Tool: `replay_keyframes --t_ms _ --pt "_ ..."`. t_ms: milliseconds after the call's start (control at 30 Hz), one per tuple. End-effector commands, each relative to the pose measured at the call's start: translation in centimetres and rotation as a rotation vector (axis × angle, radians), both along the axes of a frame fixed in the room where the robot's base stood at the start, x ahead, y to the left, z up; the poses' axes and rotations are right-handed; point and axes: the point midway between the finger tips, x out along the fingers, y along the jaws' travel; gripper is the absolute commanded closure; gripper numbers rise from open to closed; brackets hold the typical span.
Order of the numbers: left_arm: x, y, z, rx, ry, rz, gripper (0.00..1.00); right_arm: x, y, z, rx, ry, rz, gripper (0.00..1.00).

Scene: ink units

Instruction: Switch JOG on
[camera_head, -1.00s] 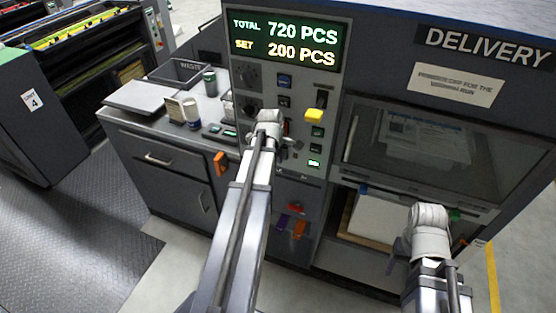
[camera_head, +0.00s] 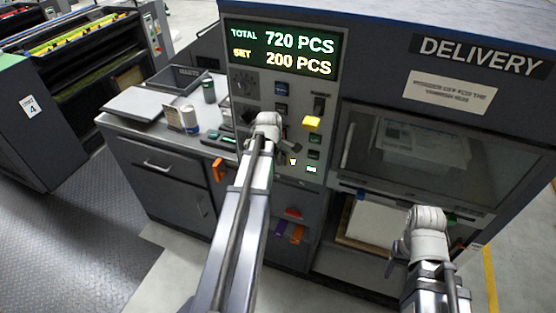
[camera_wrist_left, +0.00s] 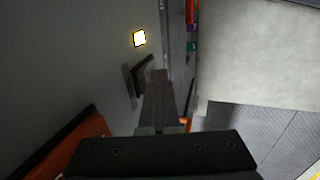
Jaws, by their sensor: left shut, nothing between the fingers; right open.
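The control panel (camera_head: 243,88) stands under the TOTAL/SET display in the head view. I cannot read a JOG label. A small warm-white lamp (camera_head: 293,161) glows just below my left gripper (camera_head: 289,148), which is at the panel face. The left wrist view shows this glowing lamp (camera_wrist_left: 139,38) above a dark switch lever on a narrow plate (camera_wrist_left: 127,85). My left gripper (camera_wrist_left: 158,85) is shut and empty, its tip beside the lever; whether they touch I cannot tell. My right gripper (camera_head: 396,258) is open and empty at lower right, away from the panel.
A yellow switch cap (camera_head: 311,122) and a lit green button (camera_head: 311,168) are right of my left gripper. The delivery window (camera_head: 420,150) is farther right. A counter (camera_head: 140,128) with a can (camera_head: 190,119) is at left. An orange handle (camera_head: 219,169) sticks out below it.

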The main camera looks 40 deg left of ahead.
Motion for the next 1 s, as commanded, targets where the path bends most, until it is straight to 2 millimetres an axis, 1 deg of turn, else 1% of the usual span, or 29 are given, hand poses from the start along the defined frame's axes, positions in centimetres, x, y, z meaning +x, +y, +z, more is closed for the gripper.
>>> replay_keyframes --t_ms 267,433,567,733,800,1000 --pt "0.1 0.0 0.0 0.001 -0.003 0.0 1.0 0.0 0.0 0.0 0.0 0.0 0.001 0.35" --pt "-0.4 -0.1 -0.1 0.001 -0.003 0.0 1.0 0.0 0.0 -0.1 0.0 0.0 0.001 0.35" --pt "-1.5 -0.3 -0.3 0.0 -0.002 -0.001 1.0 0.0 0.0 -0.3 0.0 0.0 0.0 0.35" --pt "-4.0 -0.9 -0.6 0.001 -0.002 -0.005 1.0 0.0 0.0 -0.6 0.0 0.0 0.0 0.35" --pt "-4.4 -1.0 1.3 0.001 -0.002 -0.005 1.0 0.0 0.0 1.3 0.0 0.0 0.001 0.35" --pt "-6.3 -1.4 4.5 0.001 -0.001 -0.004 1.0 0.0 0.0 4.5 0.0 0.0 0.002 0.35"
